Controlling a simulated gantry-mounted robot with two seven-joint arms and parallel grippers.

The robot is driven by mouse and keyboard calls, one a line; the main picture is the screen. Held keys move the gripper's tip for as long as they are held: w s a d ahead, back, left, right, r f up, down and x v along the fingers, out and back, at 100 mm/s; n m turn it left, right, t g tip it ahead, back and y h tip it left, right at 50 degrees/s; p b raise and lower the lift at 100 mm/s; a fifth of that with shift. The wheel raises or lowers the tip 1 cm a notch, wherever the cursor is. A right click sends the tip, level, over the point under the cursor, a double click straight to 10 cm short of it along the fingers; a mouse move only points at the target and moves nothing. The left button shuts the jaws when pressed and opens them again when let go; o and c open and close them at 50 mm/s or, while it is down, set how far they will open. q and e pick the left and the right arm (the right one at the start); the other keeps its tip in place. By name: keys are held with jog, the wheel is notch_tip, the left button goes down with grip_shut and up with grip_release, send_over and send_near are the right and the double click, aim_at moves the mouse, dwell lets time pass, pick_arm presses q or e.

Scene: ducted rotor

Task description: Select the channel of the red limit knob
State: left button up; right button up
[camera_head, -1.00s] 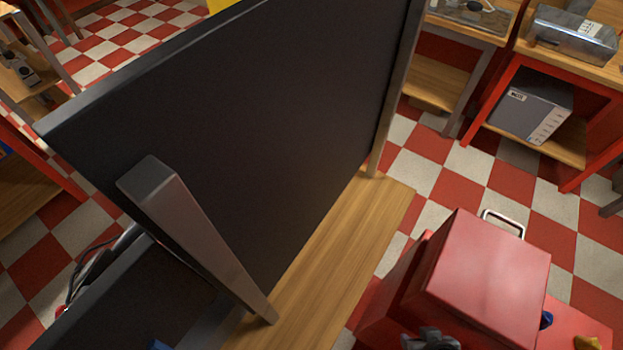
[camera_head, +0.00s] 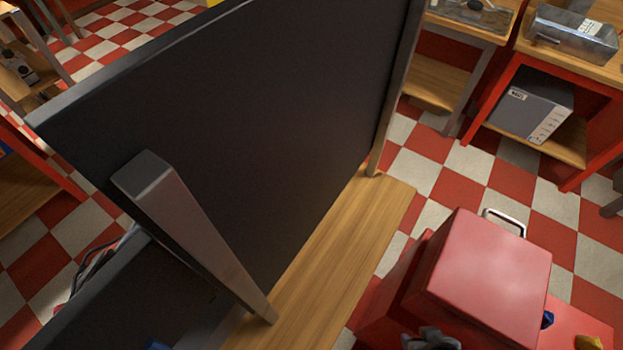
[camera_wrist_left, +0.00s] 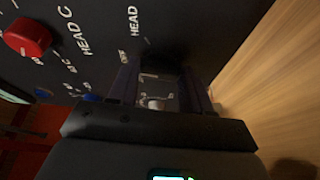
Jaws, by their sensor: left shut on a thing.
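A red knob (camera_wrist_left: 28,37) stands on a black panel (camera_wrist_left: 200,25) at the upper left of the left wrist view, beside white lettering including "HEAD C". A blue knob (camera_wrist_left: 90,97) lies lower, left of my left gripper. My left gripper (camera_wrist_left: 160,82) is shut on a dark knob (camera_wrist_left: 160,62) at the panel, beside the word "HEAD". The held knob is in shadow and partly hidden by the fingers. The red knob is apart from the gripper. My right gripper is not in view.
In the head view, a large dark board (camera_head: 250,120) with a metal post (camera_head: 190,230) stands on a wooden top (camera_head: 335,260) and blocks much of the view. A red box (camera_head: 490,270) stands at the lower right. Checkered floor lies beyond.

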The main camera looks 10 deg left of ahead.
pick_arm(q)
jog(key=o, duration=1.1)
jog(key=shift+c, duration=0.2)
